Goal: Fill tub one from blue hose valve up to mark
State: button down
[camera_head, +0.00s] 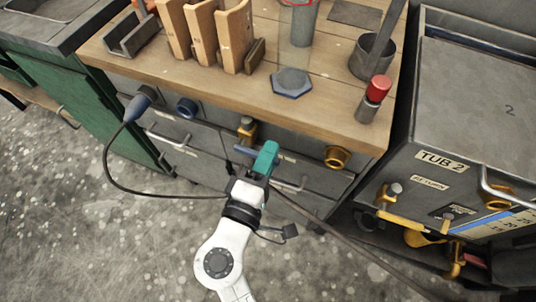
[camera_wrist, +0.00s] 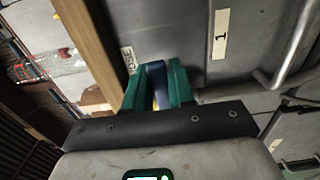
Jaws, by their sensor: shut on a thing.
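My gripper (camera_head: 264,158) has teal fingers and is at the front panel of the wooden-topped bench. In the wrist view, its fingers (camera_wrist: 158,84) are shut on a blue lever (camera_wrist: 156,76), with a bit of yellow behind it. In the head view, the brass valve body (camera_head: 247,131) shows just above and left of the fingers; they partly hide the blue lever (camera_head: 243,151). A blue hose end (camera_head: 138,106) with a dark hose is at the panel's left. I cannot make out tub one or its mark.
A blue ring fitting (camera_head: 187,107) and a brass fitting (camera_head: 337,157) are on the bench front. A grey unit labelled TUB 2 (camera_head: 442,161) stands at the right. A dark cable (camera_head: 340,237) runs from near my gripper to the lower right. Open floor lies at the left.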

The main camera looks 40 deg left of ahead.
notch_tip(320, 180, up, 2)
jog(key=n+p, duration=0.2)
jog(key=p, duration=0.1)
jog(key=shift+n, duration=0.3)
jog(key=shift+a+r+n+p, duration=0.2)
jog(key=shift+r+n+p, duration=0.15)
jog(key=shift+n+p, duration=0.6)
jog(key=shift+s+a+n+p, duration=0.15)
jog(key=shift+n+p, duration=0.15)
jog(key=shift+n, duration=0.25)
jog(key=c, duration=1)
grip_release()
jog(key=shift+c, duration=0.2)
jog(key=shift+s, duration=0.1)
jog(key=v, duration=1)
jog(key=shift+s, duration=0.25)
